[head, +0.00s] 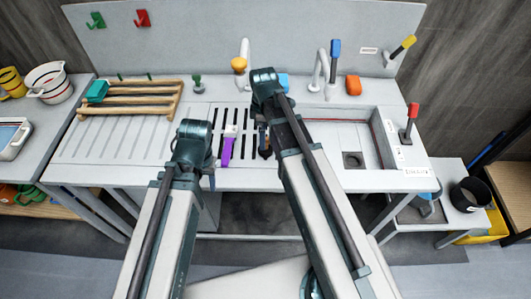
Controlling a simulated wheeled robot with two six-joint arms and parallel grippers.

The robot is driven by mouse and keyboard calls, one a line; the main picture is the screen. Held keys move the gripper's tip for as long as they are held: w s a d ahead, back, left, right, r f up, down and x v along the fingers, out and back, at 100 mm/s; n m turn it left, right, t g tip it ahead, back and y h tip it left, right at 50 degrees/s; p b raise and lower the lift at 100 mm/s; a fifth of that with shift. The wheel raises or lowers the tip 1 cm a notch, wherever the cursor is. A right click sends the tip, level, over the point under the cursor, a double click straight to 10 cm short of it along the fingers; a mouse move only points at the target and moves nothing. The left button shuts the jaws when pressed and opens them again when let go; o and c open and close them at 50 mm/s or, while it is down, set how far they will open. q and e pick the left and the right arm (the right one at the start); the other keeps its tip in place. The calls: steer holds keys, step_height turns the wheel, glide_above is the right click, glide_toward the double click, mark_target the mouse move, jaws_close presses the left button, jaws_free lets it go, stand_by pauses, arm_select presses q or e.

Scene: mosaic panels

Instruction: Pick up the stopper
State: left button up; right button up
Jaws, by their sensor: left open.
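A small dark green knobbed piece (197,83) stands at the back of the counter, right of the wooden rack. It may be the stopper, but it is too small to be sure. The sink basin at right has a dark square drain (352,160). My left gripper (212,180) shows only as a small part below its arm's bend, near the counter's front edge. It is open and apart from the green piece.
A wooden rack (130,98) with a teal block (97,92) stands at left. A purple-handled tool (227,150) lies by the slotted drainer. Faucets (321,70), an orange block (353,85) and a red-topped lever (410,120) line the back and right. The ribbed left counter is mostly clear.

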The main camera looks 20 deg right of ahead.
arm_select(q)
steer(key=shift+f+b, duration=0.75)
steer(key=shift+f, duration=0.6)
arm_select(e)
steer(key=shift+f, duration=1.35)
steer(key=f+b, duration=0.5)
steer(key=shift+d+f, duration=0.15)
steer(key=shift+d, duration=0.15)
arm_select(q)
step_height(320, 180, down, 5)
steer(key=shift+f, duration=0.1)
